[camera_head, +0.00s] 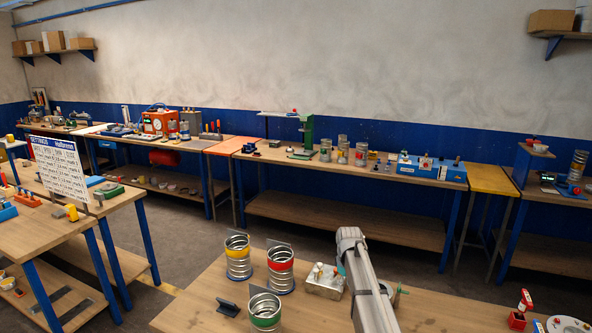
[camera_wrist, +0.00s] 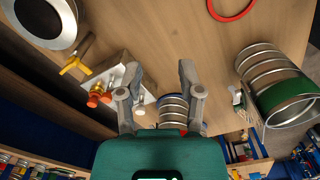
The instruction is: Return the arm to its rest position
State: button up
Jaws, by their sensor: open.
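My gripper (camera_wrist: 160,72) is open in the wrist view, its two grey fingers spread. Nothing is clasped between the fingertips, and bare wooden bench top shows there. A ribbed metal duct piece (camera_wrist: 172,108) shows behind the gap between the fingers, apart from them as far as I can tell. A green-banded duct piece (camera_wrist: 285,100) lies to the right of the fingers in that view. In the head view my grey arm (camera_head: 365,285) rises over the near bench; its gripper is mostly hidden there.
The near bench (camera_head: 190,312) holds duct pieces with yellow (camera_head: 238,262), red (camera_head: 280,274) and green (camera_head: 264,313) bands. A metal box with knobs (camera_head: 324,284) stands close left of my arm. A red-topped tool (camera_head: 520,308) stands at right. Cluttered benches line the wall.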

jog(key=s+f+m+b, duration=0.2)
jog(key=s+f, duration=0.1)
jog(key=s, duration=0.6)
jog(key=s+f+m+b, duration=0.2)
jog(key=s+m+b, duration=0.1)
jog(key=s, duration=0.7)
jog(key=s+f+m+b, duration=0.3)
jog(key=s, duration=0.6)
jog(key=shift+s+f, duration=0.2)
jog(key=shift+f, duration=0.15)
